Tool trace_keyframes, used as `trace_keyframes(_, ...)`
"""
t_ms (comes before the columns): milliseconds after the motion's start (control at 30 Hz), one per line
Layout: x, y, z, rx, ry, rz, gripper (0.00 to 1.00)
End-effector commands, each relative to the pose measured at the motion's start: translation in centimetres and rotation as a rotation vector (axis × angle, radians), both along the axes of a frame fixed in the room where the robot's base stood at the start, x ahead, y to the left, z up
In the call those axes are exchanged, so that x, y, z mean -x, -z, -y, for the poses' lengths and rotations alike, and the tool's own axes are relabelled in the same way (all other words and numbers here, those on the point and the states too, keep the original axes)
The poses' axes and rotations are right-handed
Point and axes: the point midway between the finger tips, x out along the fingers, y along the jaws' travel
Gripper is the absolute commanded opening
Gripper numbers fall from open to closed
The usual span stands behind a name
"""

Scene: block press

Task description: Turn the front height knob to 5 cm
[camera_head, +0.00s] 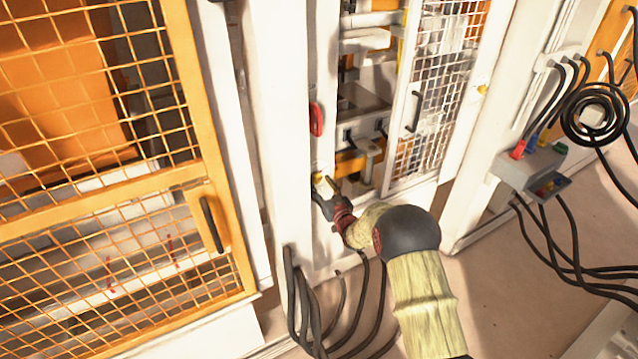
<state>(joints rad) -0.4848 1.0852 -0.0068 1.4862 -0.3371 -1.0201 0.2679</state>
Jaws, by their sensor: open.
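My gripper (324,188) is at the end of my arm, close to the front of the white machine post (288,130), beside the machine's opening. It is open. A small yellow and pale part shows right at the fingertips; the height knob and its scale cannot be made out, and the gripper may be hiding them. I cannot tell whether the fingers touch anything. A red part (316,118) sits on the post above my gripper.
A yellow mesh door (105,190) with a black handle fills the left. A white sliding mesh door (401,120) stands right of the opening. Black cables (308,310) hang below the gripper. A grey box (530,168) with coloured buttons and cables is at right.

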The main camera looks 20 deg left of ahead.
Motion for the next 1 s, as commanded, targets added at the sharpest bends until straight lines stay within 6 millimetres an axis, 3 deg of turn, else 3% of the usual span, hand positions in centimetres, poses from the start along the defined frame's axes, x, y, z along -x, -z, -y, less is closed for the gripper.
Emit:
trace_keyframes(400,-0.66,-0.03,-0.61,0.000,0.001,0.000,0.49)
trace_keyframes(1000,-0.65,-0.02,-0.58,0.000,0.001,0.000,0.14)
